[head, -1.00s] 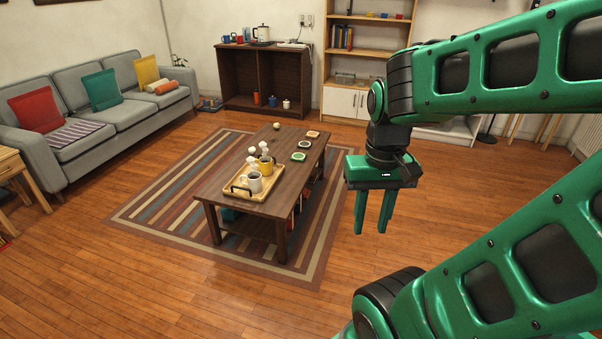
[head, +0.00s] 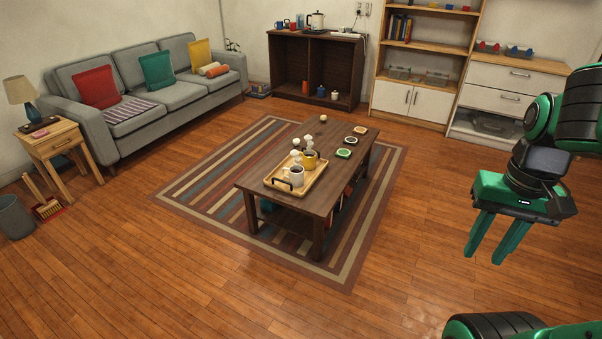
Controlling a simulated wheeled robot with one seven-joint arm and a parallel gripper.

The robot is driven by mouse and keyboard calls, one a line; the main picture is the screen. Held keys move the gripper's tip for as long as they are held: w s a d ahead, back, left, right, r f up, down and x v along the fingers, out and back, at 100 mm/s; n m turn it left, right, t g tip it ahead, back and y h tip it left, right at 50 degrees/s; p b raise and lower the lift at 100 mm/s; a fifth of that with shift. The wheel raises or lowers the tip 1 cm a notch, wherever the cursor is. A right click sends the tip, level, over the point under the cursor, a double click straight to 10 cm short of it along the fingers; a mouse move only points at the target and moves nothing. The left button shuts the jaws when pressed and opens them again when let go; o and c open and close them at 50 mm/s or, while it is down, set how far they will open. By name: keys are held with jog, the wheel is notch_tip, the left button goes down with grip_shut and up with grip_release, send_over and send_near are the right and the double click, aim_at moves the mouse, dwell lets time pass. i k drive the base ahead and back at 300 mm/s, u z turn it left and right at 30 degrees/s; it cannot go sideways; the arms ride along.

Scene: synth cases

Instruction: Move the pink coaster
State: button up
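I cannot clearly make out a pink coaster. Three small coaster-like pieces lie along the right side of the coffee table (head: 268,181): a green one (head: 343,153), a pale, dark-edged one (head: 351,140) and an orange-tan one (head: 360,130) farthest back. A small pinkish flat item (head: 39,133) lies on the side table (head: 60,141) at the left; it is too small to identify. My gripper (head: 482,259) hangs at the right of the picture, fingers downward and apart, with nothing between them. It is well away from both tables.
A wooden tray (head: 312,182) with mugs stands on the coffee table. A striped rug (head: 208,196) lies under it. A grey sofa (head: 175,107) stands back left, a lamp (head: 20,91) on the side table, a bin (head: 15,217) below. The wooden floor in front is clear.

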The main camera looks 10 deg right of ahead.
aim_at(36, 134)
jog(key=u, duration=0.8)
jog(key=k, duration=1.25)
jog(key=z, duration=0.45)
jog(key=i, duration=0.8)
jog(key=u, duration=0.55)
jog(key=i, duration=1.25)
jog(key=u, duration=0.4)
